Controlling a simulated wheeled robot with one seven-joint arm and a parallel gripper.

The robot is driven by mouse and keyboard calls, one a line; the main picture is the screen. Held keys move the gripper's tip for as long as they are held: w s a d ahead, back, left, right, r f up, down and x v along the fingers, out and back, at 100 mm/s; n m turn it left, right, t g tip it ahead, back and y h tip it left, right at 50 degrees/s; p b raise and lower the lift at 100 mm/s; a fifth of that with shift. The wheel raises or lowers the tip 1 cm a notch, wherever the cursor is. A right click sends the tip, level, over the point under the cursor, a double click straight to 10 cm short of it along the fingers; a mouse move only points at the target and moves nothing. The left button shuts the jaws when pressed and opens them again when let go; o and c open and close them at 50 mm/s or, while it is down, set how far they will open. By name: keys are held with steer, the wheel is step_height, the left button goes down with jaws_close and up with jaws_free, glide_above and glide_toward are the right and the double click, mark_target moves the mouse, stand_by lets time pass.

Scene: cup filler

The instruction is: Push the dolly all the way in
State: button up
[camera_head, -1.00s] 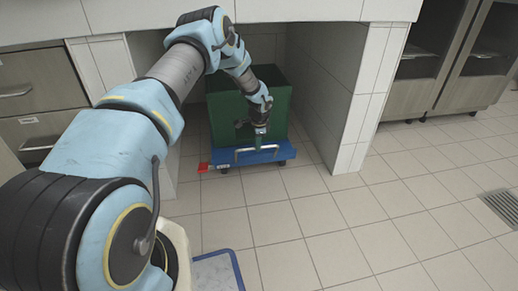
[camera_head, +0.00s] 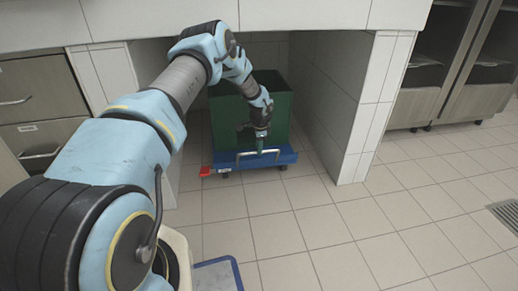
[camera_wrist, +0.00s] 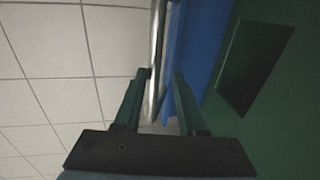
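The blue dolly (camera_head: 226,159) stands on the floor in the tiled alcove under the counter, its front side set back a little from the alcove opening. A dark green bin (camera_head: 224,121) stands on it. The dolly has a metal handle (camera_head: 245,153) in front and a red piece (camera_head: 206,171) at its left front corner. My gripper (camera_head: 260,150) points down at the handle's right part. In the wrist view the gripper's green fingers (camera_wrist: 160,74) are apart, with the handle bar (camera_wrist: 154,95) between them, close to the left finger. A gap shows by the right finger.
A tiled pillar (camera_head: 360,130) bounds the alcove on the right. Drawers (camera_head: 40,120) stand left of it. Cabinets (camera_head: 430,95) stand at the right. The tiled floor to the right is clear.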

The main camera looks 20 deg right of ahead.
steer(key=shift+o, duration=0.5)
steer(key=shift+s, duration=0.1)
steer(key=p+v, duration=0.3)
steer(key=v, duration=0.7)
steer(key=shift+r, duration=0.4)
steer(key=shift+a, duration=0.1)
